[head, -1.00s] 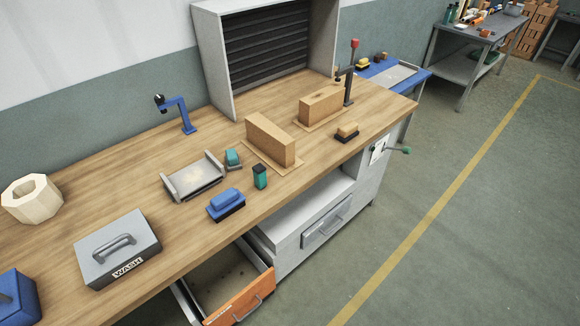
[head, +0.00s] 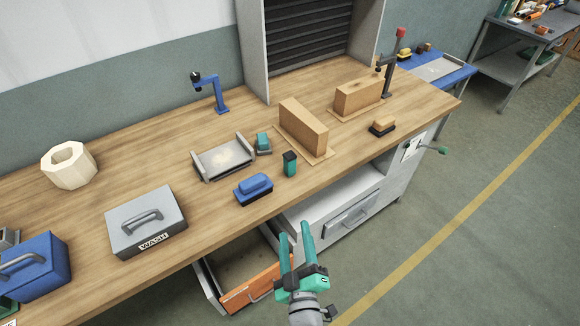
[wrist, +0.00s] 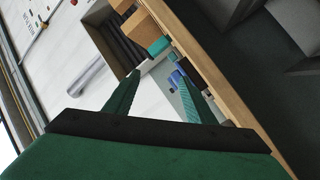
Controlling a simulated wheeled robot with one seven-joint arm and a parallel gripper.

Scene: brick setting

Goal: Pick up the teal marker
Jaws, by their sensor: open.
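The teal marker (head: 290,163) is a short, upright teal block-like piece with a black top. It stands on the wooden workbench (head: 90,205) near its front edge, right of a blue brush (head: 254,189). My gripper (head: 295,230) is open and empty, in front of the bench, nearer the camera than the marker and apart from it. In the wrist view my gripper (wrist: 157,82) has its two teal fingers spread. Small teal shapes show beyond them, but I cannot tell which is the marker.
A teal block (head: 263,141) sits in a grey holder behind the marker. Wooden blocks (head: 303,128) stand to its right, a grey tray (head: 224,160) to its left. An open orange-fronted drawer (head: 255,287) juts out below the bench. A grey WASH box (head: 146,220) is further left.

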